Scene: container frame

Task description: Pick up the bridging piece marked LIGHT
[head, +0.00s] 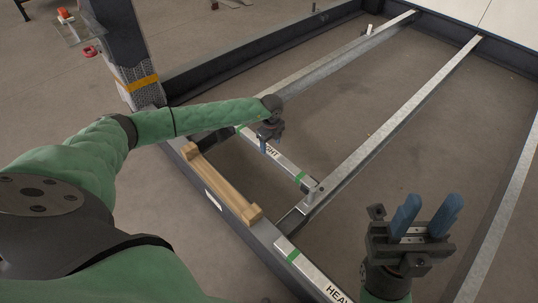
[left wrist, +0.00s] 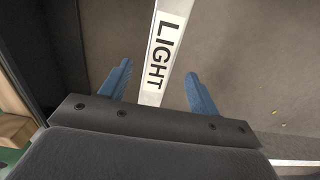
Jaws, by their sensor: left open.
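The bridging piece marked LIGHT (head: 288,166) is a pale metal bar with green bands, lying across the frame left of centre in the head view. Its label (left wrist: 162,50) shows in the left wrist view. My left gripper (head: 268,147) is over the piece near its label and covers part of it. In the left wrist view its blue fingers (left wrist: 158,68) are apart, with the bar appearing between them. I cannot tell how far down they reach. My right gripper (head: 433,200) is at lower right, fingers apart and empty, away from the piece.
A second bar marked HEAVY (head: 312,273) lies at the bottom centre. A wooden piece (head: 222,181) rests along the dark frame edge (head: 240,222) left of the LIGHT piece. Long metal rails (head: 395,125) cross the frame. A dark post with a yellow band (head: 142,83) stands at upper left.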

